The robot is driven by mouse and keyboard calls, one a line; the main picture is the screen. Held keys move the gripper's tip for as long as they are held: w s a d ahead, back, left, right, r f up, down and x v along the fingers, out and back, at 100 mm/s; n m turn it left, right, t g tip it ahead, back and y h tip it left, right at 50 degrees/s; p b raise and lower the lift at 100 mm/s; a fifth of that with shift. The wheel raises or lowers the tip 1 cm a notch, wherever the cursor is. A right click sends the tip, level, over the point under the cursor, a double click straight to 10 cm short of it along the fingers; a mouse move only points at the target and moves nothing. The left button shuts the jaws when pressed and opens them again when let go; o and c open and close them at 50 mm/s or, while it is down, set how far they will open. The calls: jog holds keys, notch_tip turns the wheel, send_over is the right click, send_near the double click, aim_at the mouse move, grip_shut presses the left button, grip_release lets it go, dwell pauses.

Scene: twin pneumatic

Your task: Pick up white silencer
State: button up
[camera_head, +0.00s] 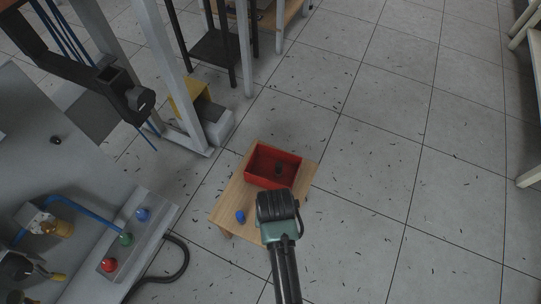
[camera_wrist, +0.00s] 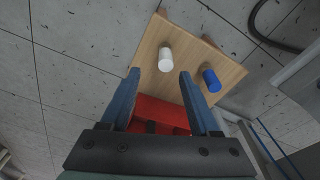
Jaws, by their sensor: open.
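The white silencer (camera_wrist: 166,60) is a small white cylinder on the small wooden table in the wrist view. It lies ahead of my gripper, between the lines of the two fingers and apart from them. In the head view my arm and gripper hide it. My gripper (camera_wrist: 158,76) has two blue fingers, spread wide with nothing between their tips. In the head view my gripper (camera_head: 277,200) is over the front right part of the table, beside the red box.
A blue cylinder (camera_head: 240,216) stands on the wooden table (camera_head: 227,205), also in the wrist view (camera_wrist: 211,80). A red box (camera_head: 262,180) with a dark item inside is at the table's back. A grey workbench (camera_head: 60,170) is at left. Floor at right is clear.

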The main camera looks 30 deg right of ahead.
jog(key=shift+w+a+f+b, duration=0.1)
jog(key=shift+w+f+b, duration=0.05)
jog(key=shift+f+b, duration=0.75)
jog(key=shift+w+a+f+b, duration=0.1)
jog(key=shift+f+b, duration=0.45)
jog(key=shift+f, duration=0.65)
jog(key=shift+w+a+f+b, duration=0.1)
jog(key=shift+w+f+b, duration=0.05)
jog(key=shift+f+b, duration=0.75)
jog(key=shift+f, duration=0.1)
jog(key=shift+c, duration=0.2)
grip_shut()
